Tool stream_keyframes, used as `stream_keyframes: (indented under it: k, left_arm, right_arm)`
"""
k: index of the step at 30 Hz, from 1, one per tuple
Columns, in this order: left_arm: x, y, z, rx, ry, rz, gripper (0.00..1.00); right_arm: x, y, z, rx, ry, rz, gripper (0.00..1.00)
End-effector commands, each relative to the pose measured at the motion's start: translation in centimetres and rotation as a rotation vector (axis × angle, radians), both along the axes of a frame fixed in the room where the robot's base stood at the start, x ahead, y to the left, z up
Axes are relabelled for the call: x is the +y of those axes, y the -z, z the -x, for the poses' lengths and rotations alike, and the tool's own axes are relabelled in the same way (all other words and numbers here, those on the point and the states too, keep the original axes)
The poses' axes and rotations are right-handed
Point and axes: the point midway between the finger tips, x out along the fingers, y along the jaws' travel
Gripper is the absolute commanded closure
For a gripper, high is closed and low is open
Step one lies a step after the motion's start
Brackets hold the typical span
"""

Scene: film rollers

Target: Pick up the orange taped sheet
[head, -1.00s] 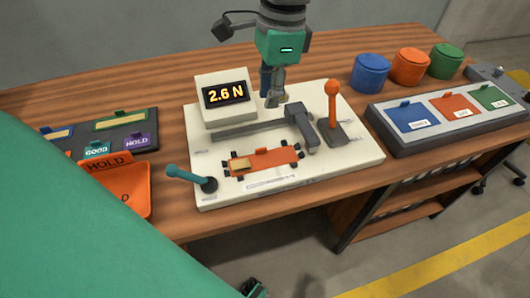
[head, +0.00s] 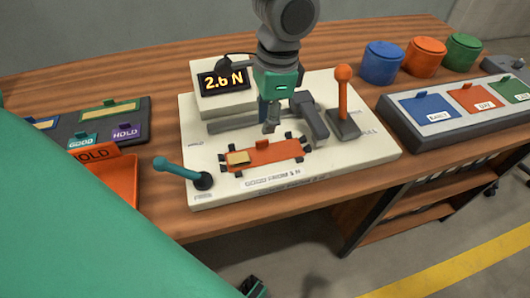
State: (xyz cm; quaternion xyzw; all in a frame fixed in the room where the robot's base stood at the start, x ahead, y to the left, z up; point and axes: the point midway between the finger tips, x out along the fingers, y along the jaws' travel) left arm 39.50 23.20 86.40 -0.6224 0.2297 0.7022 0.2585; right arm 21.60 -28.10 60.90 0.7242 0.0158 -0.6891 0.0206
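The orange taped sheet (head: 275,154) lies flat on the white test board (head: 225,190). It has a small raised orange tab at its back edge, a tan patch at its left end and dark clips around it. My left gripper (head: 270,127) points down just behind the sheet's back edge in the picture, apart from it as far as I can see. Its fingers are seen nearly edge-on, so I cannot tell whether they are open or shut. Nothing shows held in it. My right gripper is not in view.
A force display (head: 222,82) reads 2.6 N. An orange-knobbed lever (head: 343,100) and a teal lever (head: 175,169) stand on the board. An orange HOLD tray (head: 112,180) is at left. A sorting panel (head: 440,135) and lidded pots (head: 383,65) are at right.

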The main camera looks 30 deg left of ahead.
Motion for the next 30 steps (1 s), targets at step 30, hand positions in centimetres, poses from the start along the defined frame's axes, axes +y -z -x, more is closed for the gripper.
stream_keyframes:
  k: [30]
  left_arm:
    - [0.4, 4.9, 1.0, 0.0, 0.001, -0.001, 1.0]
  right_arm:
    - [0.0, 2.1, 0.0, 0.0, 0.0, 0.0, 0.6]
